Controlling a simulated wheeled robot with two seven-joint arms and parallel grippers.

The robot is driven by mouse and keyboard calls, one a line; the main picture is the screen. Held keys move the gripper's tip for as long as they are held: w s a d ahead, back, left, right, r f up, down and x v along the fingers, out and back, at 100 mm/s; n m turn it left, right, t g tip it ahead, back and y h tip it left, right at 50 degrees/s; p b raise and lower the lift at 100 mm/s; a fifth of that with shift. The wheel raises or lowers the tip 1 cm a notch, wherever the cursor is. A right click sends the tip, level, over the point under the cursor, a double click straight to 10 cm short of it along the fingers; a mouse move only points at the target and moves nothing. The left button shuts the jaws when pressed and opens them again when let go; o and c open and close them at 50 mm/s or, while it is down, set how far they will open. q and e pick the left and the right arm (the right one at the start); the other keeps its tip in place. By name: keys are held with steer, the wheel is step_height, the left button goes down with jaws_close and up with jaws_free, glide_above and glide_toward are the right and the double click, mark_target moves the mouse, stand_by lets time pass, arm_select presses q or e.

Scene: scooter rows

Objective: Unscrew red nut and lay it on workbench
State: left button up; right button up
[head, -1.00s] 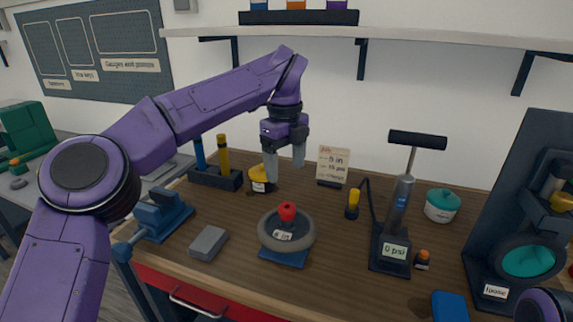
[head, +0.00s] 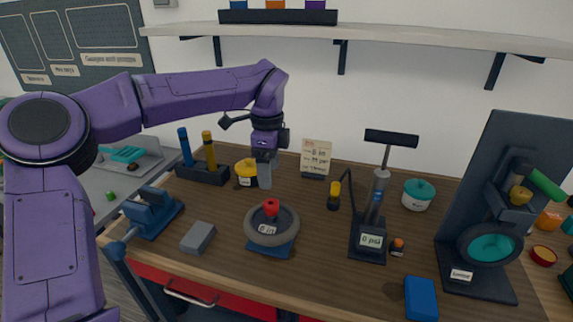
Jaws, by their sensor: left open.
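The red nut (head: 271,206) stands at the centre of a small grey wheel or tyre (head: 288,227), which rests on a blue stand with a label reading "8 in" or similar. My left gripper (head: 264,182) points down just above and slightly left of the red nut. It is open, and a small gap seems to remain between its fingertips and the nut. The wooden workbench (head: 320,275) carries all of this. My right gripper is not in view.
A grey block (head: 198,237) and a blue vise (head: 152,213) stand left of the wheel. A pump (head: 370,235) with a 0 psi label stands to the right, with a blue block (head: 420,299) nearer the front. Bare wood lies in front of the wheel.

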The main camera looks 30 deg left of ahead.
mark_target(270, 206)
arm_select(q)
steer(key=shift+n, duration=0.3)
step_height(270, 206, down, 10)
steer(key=shift+a+f+p, duration=0.1)
steer(key=shift+f+p, duration=0.1)
steer(key=shift+p, duration=0.95)
